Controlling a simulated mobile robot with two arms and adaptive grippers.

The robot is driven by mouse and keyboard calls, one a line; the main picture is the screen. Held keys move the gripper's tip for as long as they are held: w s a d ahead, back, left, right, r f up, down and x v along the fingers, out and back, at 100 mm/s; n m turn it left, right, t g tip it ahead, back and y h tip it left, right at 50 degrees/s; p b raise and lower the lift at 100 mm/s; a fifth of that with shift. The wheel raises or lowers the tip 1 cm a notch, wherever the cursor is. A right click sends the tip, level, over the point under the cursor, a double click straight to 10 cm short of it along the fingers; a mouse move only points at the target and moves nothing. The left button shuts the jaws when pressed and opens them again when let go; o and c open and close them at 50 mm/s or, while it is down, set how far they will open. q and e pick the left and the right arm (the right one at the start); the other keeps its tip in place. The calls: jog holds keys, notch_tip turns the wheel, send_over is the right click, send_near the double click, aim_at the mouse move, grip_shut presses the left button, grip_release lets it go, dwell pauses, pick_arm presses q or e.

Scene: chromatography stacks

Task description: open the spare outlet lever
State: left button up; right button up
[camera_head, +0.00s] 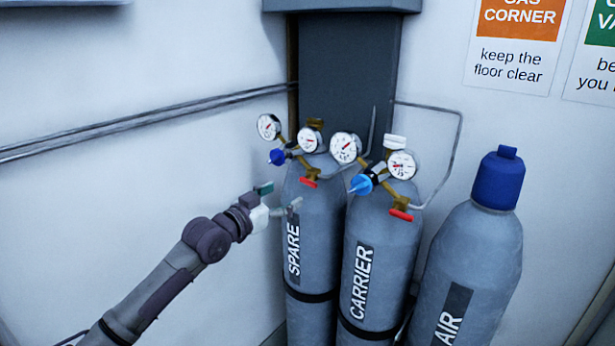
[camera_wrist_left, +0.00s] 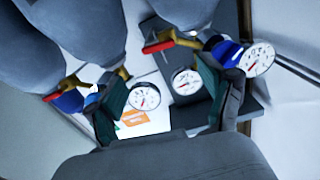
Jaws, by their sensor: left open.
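The spare cylinder (camera_head: 310,235), labelled SPARE, stands at the left of the row. Its regulator has two round gauges, a blue knob (camera_head: 277,157) and a red outlet lever (camera_head: 308,182) low on a brass fitting. The lever lies crosswise in the head view. It also shows in the left wrist view (camera_wrist_left: 158,47), which looks upside down. My left gripper (camera_head: 280,196) is open and empty, left of and slightly below the lever, apart from it. In the wrist view its fingers (camera_wrist_left: 160,75) stand apart on either side of a gauge. My right gripper is not in view.
The carrier cylinder (camera_head: 377,260) stands close to the right with its own red lever (camera_head: 401,215), blue knob and gauges. A capped air cylinder (camera_head: 480,240) stands further right. Pipes (camera_head: 150,120) run along the left wall.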

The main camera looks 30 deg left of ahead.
aim_at(307, 182)
pick_arm(q)
jog(key=w+p, duration=0.1)
jog(key=w, duration=0.4)
jog(key=w+p, duration=0.1)
jog(key=w, duration=0.2)
jog(key=shift+w+d+r+p, duration=0.1)
jog(key=shift+w+d+p, duration=0.1)
jog(key=shift+d+p, duration=0.2)
jog(key=shift+w, duration=0.75)
jog(key=shift+d, duration=0.1)
jog(key=shift+c, duration=0.3)
